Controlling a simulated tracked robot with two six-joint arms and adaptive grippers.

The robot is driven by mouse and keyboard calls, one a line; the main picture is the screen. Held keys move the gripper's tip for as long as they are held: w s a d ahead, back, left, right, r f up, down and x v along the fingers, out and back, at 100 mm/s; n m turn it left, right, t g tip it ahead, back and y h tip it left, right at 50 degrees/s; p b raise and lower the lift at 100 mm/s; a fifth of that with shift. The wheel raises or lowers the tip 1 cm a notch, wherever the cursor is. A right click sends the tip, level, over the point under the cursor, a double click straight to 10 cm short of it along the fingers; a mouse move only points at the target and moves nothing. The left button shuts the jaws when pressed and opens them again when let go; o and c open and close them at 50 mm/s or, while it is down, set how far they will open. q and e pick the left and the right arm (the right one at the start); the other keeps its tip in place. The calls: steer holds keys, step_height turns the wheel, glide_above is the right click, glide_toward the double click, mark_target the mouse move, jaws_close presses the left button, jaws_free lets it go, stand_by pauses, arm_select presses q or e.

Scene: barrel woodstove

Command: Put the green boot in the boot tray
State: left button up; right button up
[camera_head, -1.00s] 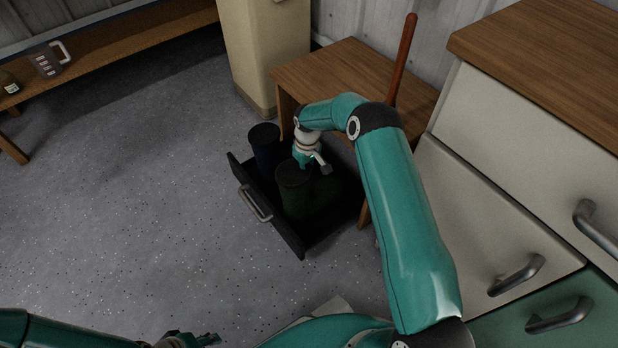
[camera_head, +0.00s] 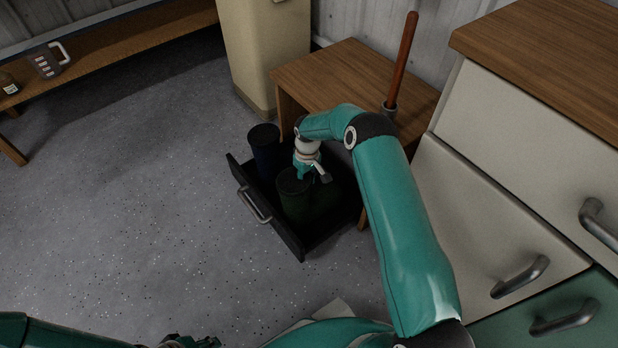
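The boot tray is a black open drawer (camera_head: 285,238) with a grey handle, pulled out from the wooden stand. The dark green boot (camera_head: 295,200) stands upright in it, toward the front. A dark blue boot (camera_head: 264,148) stands in it behind and to the left. My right gripper (camera_head: 320,177) is at the green boot's top rim, above the drawer. Its fingers are small and partly hidden, so I cannot tell whether they touch the boot or are open. My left gripper (camera_head: 205,342) is at the bottom edge, mostly cut off, away from the drawer.
The wooden stand (camera_head: 345,75) is behind the drawer, with a wooden-handled tool (camera_head: 401,62) upright at it. A cabinet with grey handles (camera_head: 520,275) stands at the right. A bench (camera_head: 120,48) with a jug (camera_head: 48,60) is at the left. The speckled floor at left is clear.

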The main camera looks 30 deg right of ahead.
steer(key=shift+r, duration=0.15)
steer(key=r+p, duration=0.2)
steer(key=r, duration=0.4)
steer(key=r+p, duration=0.2)
steer(key=r, duration=0.4)
steer(key=shift+d, duration=0.2)
